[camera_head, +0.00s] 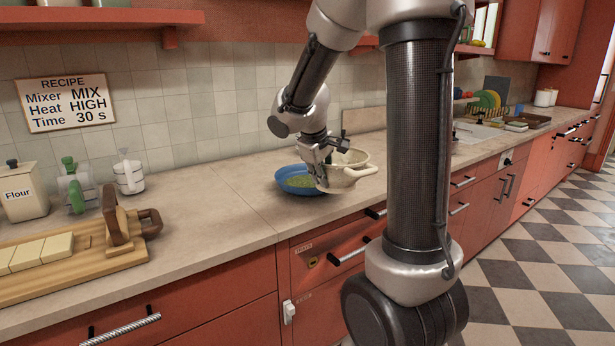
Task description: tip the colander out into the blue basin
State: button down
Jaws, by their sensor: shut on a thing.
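The cream colander (343,178) is at the middle of the counter, just right of the blue basin. My gripper (321,172) is shut on the colander at its left side. The colander looks tilted toward the basin, its near edge overlapping the basin's right part. My gripper hides part of both, and I cannot see what is inside the colander.
My arm column blocks the counter right of the colander. A wooden board (75,272) with pale blocks lies at the left, near a flour canister (22,194) and small appliances. A dish rack (487,106) and sink stand farther right. The counter left of the basin is clear.

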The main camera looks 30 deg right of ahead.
aim_at(332, 167)
jog(key=shift+s+r, duration=1.05)
jog(key=shift+s, duration=0.15)
jog(key=shift+s+r, duration=1)
jog(key=shift+s, duration=0.2)
